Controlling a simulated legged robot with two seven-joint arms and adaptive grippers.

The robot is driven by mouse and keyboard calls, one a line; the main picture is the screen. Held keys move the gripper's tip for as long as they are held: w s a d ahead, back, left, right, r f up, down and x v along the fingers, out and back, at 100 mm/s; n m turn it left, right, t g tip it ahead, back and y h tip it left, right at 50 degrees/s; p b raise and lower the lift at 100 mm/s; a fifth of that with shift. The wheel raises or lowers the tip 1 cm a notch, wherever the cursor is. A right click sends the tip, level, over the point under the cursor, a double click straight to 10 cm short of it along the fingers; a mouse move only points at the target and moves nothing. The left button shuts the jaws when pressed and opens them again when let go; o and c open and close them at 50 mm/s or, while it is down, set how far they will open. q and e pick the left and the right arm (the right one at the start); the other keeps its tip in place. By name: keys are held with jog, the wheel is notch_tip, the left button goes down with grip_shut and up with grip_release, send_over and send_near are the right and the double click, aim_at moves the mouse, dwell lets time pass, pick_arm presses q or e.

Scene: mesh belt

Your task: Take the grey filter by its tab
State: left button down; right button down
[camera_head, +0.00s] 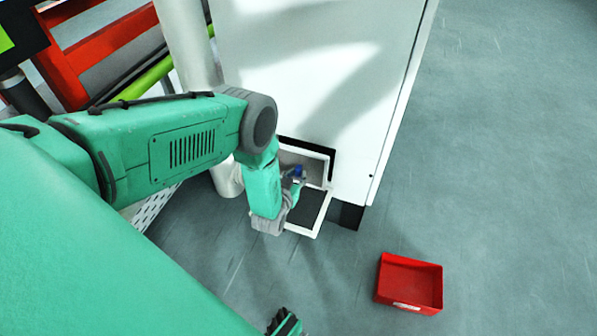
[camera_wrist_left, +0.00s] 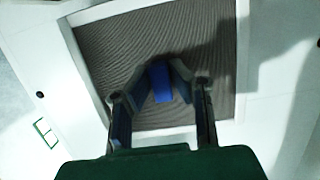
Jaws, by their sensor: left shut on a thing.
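The grey filter (camera_wrist_left: 110,55) fills much of the left wrist view, a ribbed grey panel inside a white frame. Its blue tab (camera_wrist_left: 160,82) stands between the two fingers of my left gripper (camera_wrist_left: 161,75), which is shut on it. In the head view the blue tab (camera_head: 298,172) shows small at the low opening in the white cabinet (camera_head: 300,60). My left gripper (camera_head: 298,182) is there too, partly hidden by its wrist. The filter is largely hidden in that view.
A white-edged flap with a dark inside (camera_head: 310,208) lies open below the opening, close beside my left wrist. A red bin (camera_head: 410,282) stands on the grey floor to the right, with clear floor around it. A pale column (camera_head: 188,40) and red rails (camera_head: 105,42) stand at the left.

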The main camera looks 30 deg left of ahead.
pick_arm(q)
jog(key=r+p+v, duration=0.2)
jog(key=p+v, duration=0.5)
jog(key=v, duration=0.3)
jog(key=shift+w+r, duration=0.15)
jog(key=shift+w, duration=0.15)
jog(key=shift+a, duration=0.1)
dwell(0.4)
